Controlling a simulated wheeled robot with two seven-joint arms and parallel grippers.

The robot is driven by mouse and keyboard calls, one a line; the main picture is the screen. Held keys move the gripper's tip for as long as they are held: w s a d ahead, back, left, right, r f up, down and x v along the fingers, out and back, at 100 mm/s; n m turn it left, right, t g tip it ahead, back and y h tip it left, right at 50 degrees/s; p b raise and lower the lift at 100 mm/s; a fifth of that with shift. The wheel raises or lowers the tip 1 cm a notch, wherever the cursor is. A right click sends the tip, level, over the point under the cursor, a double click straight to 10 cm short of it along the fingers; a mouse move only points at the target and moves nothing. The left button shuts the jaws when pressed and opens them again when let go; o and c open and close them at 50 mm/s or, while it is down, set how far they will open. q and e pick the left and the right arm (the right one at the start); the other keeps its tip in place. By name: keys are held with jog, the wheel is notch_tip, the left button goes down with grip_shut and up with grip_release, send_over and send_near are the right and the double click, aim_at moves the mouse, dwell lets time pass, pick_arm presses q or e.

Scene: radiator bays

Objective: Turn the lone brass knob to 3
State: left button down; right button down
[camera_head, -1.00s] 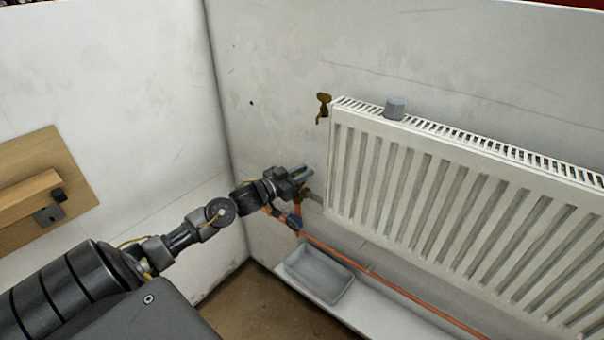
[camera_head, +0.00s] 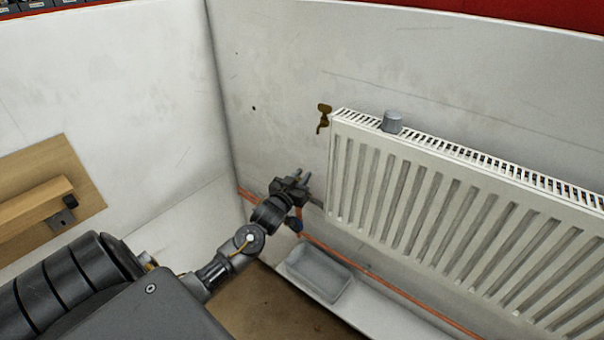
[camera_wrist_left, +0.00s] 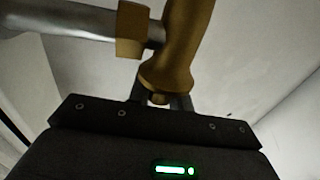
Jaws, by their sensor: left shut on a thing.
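My left gripper (camera_head: 301,177) is at the lower left corner of the radiator, with its fingers pointing up and away. In the left wrist view, the brass knob (camera_wrist_left: 185,45) rises from between the fingers, flared at its lower end. The fingers (camera_wrist_left: 160,101) are shut on its lower end. A brass collar and a grey pipe join it from the left there. In the head view the gripper hides the knob. I cannot make out any number marks. My right gripper is not in view.
The white radiator (camera_head: 430,195) fills the right, with a grey cap (camera_head: 392,121) on top and a brass fitting (camera_head: 323,117) at its upper left. A copper pipe (camera_head: 355,264) and a grey tray (camera_head: 319,274) lie below. A wooden board (camera_head: 85,172) is at left.

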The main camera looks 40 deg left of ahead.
pick_arm(q)
jog(key=shift+n+g+y, duration=0.3)
jog(key=shift+n+y, duration=0.4)
jog(key=shift+y, duration=0.3)
jog(key=c, duration=1.3)
grip_release()
jog(key=shift+s, duration=0.1)
jog(key=shift+s+f, duration=0.1)
jog(key=shift+s, duration=0.15)
jog(key=v, duration=1)
jog(key=shift+d+b, duration=0.15)
jog(key=shift+b, duration=0.25)
